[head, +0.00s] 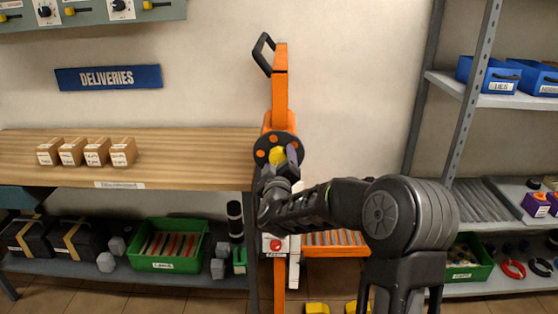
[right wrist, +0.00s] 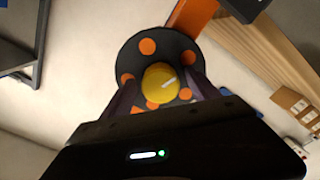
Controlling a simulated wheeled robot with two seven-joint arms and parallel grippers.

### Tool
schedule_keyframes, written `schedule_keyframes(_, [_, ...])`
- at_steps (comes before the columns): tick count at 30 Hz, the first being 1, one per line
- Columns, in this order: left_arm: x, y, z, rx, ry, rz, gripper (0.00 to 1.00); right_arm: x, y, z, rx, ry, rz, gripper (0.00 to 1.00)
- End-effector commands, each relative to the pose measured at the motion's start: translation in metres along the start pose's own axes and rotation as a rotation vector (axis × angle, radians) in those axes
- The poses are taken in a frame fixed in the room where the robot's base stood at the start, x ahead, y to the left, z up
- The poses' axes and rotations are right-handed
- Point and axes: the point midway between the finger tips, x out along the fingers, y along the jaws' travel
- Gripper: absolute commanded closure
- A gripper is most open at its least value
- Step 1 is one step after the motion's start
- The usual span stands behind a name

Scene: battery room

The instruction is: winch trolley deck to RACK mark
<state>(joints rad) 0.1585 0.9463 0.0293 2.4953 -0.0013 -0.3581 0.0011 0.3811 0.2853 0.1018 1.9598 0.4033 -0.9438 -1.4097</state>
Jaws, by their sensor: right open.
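The orange winch trolley (head: 280,95) stands upright in the middle of the head view, with a black handle at its top. Its dark round winch wheel (head: 262,146) has orange spots and a yellow hub knob (head: 277,155). My right gripper (head: 284,161) is open at the wheel. I cannot make out a RACK mark. My left gripper is out of view.
A wooden bench (head: 190,168) with several small boxes (head: 97,152) is left of the trolley. Below it is a green bin (head: 168,246). A metal rack (head: 463,88) with blue bins stands right. A red button (head: 275,245) is low on the trolley.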

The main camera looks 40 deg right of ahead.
Motion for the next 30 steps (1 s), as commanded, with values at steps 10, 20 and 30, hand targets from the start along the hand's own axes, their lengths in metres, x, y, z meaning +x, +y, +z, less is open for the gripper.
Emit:
schedule_keyframes(10, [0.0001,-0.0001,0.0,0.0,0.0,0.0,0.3,-0.0004,-0.0002,-0.0003,0.0,0.001,0.0,0.44])
schedule_keyframes(20, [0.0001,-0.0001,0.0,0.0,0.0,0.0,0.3,-0.0005,-0.0003,-0.0003,0.0,0.001,-0.001,0.71])
schedule_keyframes(30, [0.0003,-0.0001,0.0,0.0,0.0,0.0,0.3,-0.0006,-0.0005,-0.0003,0.001,0.001,-0.001,0.93])
